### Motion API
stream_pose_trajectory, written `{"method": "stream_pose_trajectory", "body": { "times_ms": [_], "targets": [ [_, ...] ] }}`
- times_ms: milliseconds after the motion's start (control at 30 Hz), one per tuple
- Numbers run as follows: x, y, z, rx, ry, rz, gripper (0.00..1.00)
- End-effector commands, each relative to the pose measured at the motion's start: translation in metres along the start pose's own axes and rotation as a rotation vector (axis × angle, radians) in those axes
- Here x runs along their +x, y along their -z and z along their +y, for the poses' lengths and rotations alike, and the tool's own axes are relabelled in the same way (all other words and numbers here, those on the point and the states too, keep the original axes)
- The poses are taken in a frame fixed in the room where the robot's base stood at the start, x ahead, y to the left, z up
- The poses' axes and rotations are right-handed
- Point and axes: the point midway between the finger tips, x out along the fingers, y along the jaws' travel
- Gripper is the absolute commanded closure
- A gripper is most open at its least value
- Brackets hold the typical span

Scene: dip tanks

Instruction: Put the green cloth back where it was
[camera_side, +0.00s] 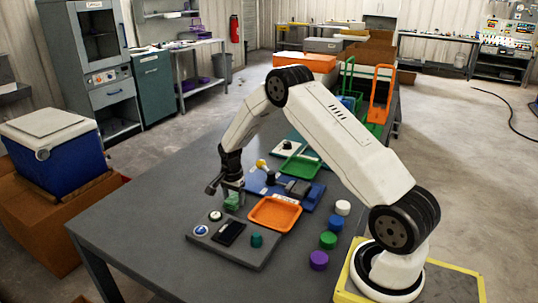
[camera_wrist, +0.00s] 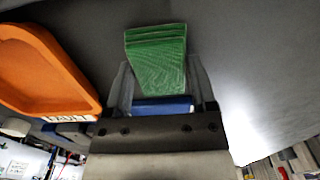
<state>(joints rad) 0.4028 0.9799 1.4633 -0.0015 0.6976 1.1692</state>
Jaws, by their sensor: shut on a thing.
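The green cloth shows in the side view (camera_side: 232,201) as a small folded block at my gripper's fingertips. In the wrist view the cloth (camera_wrist: 156,58) is a folded, layered green pad standing out between the two fingers. My gripper (camera_side: 230,192) points down and is shut on it; the fingers also show in the wrist view (camera_wrist: 163,88). The cloth is above the back edge of a dark grey panel (camera_side: 262,262), left of an orange tray (camera_side: 274,213). I cannot tell whether its underside touches anything.
The orange tray also shows in the wrist view (camera_wrist: 45,65), close to my gripper. Behind it are a blue board (camera_side: 312,197) and a green tray (camera_side: 300,168). Purple (camera_side: 318,260), green (camera_side: 328,240) and other round pieces stand right. The table's left part (camera_side: 150,200) is clear.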

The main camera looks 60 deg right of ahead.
Motion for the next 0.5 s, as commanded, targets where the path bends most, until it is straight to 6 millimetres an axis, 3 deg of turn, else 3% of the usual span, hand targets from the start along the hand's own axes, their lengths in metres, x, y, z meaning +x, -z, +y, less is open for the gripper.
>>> {"method": "stream_pose_trajectory", "body": {
  "times_ms": [200, 233, 300, 500],
  "targets": [
    [0.0032, 0.0001, -0.0001, 0.0, 0.001, 0.0, 0.83],
    [0.0031, 0.0001, -0.0002, 0.0, 0.001, 0.0, 0.22],
    [0.0029, 0.0001, -0.0002, 0.0, 0.001, 0.0, 0.0],
    [0.0029, 0.0001, -0.0001, 0.0, 0.0, 0.0, 0.0]
  ]
}}
